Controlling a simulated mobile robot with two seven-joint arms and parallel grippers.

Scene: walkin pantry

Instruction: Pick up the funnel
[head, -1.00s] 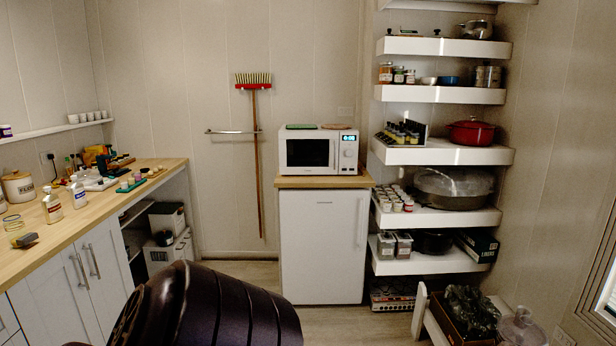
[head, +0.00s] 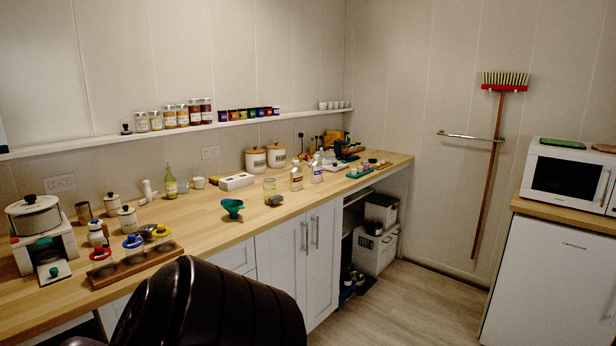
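A green funnel (head: 232,207) sits on the wooden counter (head: 225,226) at the left, near its front edge. It stands left of a glass jar (head: 269,187) and a small dark-and-grey block (head: 275,200). Neither of my grippers shows in the head view. A dark ribbed part of my own body fills the bottom middle and hides part of the cabinet front below the counter.
A wooden tray with hollows (head: 137,262) and coloured rings lies left of the funnel. Bottles (head: 297,177), canisters (head: 256,160) and a white box (head: 236,181) stand behind or to its right. A white fridge (head: 552,287) stands at right; the floor (head: 425,300) between is clear.

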